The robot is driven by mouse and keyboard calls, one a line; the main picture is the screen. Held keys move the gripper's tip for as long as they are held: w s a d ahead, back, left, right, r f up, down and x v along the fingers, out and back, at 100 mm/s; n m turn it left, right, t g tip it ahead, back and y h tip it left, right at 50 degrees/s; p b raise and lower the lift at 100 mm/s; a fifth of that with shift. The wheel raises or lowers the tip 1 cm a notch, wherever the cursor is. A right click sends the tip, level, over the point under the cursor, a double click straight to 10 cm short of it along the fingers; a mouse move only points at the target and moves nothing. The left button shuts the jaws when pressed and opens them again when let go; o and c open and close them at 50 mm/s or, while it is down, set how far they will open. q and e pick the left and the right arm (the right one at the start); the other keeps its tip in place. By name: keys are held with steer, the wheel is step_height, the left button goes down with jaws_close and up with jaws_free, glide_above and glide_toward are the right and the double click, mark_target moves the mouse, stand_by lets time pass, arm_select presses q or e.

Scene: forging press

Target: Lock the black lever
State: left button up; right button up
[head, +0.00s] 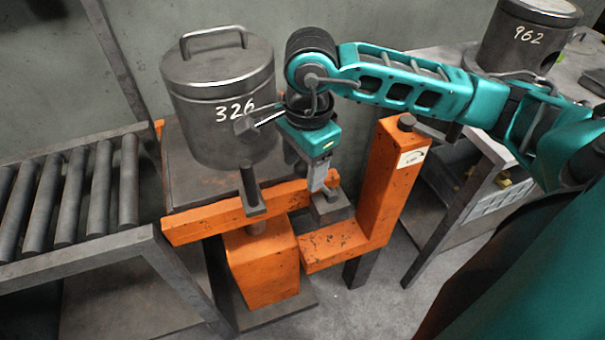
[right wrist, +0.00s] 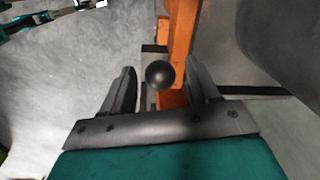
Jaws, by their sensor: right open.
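My right gripper (head: 318,180) points down beside the orange swing beam (head: 190,226), over a dark block (head: 331,209). In the right wrist view the gripper (right wrist: 160,90) is open. A round black knob (right wrist: 160,74), likely the lever's end, shows between its fingers, apart from both. The knob is not clear in the head view, where the gripper covers that spot. A dark upright bar (head: 251,187) stands on the beam to the left of the gripper. My left gripper is not seen in the head view.
A grey lidded canister marked 326 (head: 215,105) stands close to the left of my right gripper. An orange post (head: 392,180) with a dark handle on top rises to its right. A roller conveyor (head: 70,195) is at left, and canister 962 (head: 520,42) at upper right.

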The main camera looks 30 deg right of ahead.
steer(key=shift+w+f, duration=0.1)
steer(key=shift+f, duration=1.6)
jaws_close()
